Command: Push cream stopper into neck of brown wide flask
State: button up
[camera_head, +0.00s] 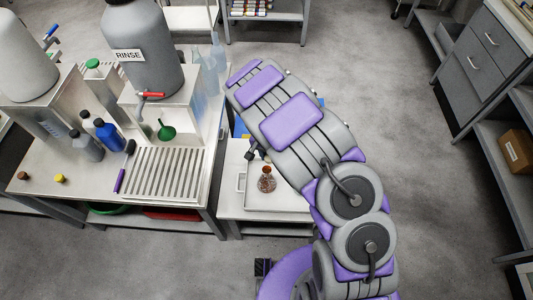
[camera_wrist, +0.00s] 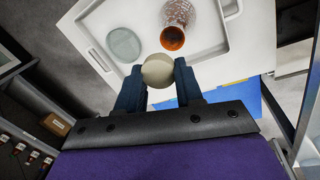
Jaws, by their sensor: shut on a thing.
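My gripper (camera_wrist: 158,82) is shut on the round cream stopper (camera_wrist: 158,69), held between its two dark blue fingertips. The brown wide flask (camera_wrist: 178,14) stands upright on a white tray (camera_wrist: 218,50), its orange-brown neck opening facing the wrist camera. In the wrist view the stopper is just below and left of the neck, overlapping neither clearly; the height gap cannot be told. In the head view the flask (camera_head: 267,183) stands on the tray, and my gripper (camera_head: 256,152) is partly hidden by my arm, just above and left of it. The stopper is not clear there.
A round pale glass dish (camera_wrist: 124,45) lies on the tray left of the flask. A blue item (camera_wrist: 235,97) lies beside the tray. A bench with a slatted rack (camera_head: 160,172), bottles and a RINSE tank (camera_head: 146,50) stands to the left.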

jog(key=shift+d+f, duration=0.1)
jog(key=shift+f, duration=0.4)
jog(key=f, duration=0.1)
jog(key=f+b, duration=0.1)
jog(key=f, duration=0.2)
jog(key=shift+a+b, duration=0.25)
jog(key=shift+b, duration=0.05)
jog(key=shift+a, duration=0.1)
jog(key=shift+a+f, duration=0.1)
jog(key=shift+a, duration=0.4)
jog(key=shift+d, duration=0.3)
dwell(0.3)
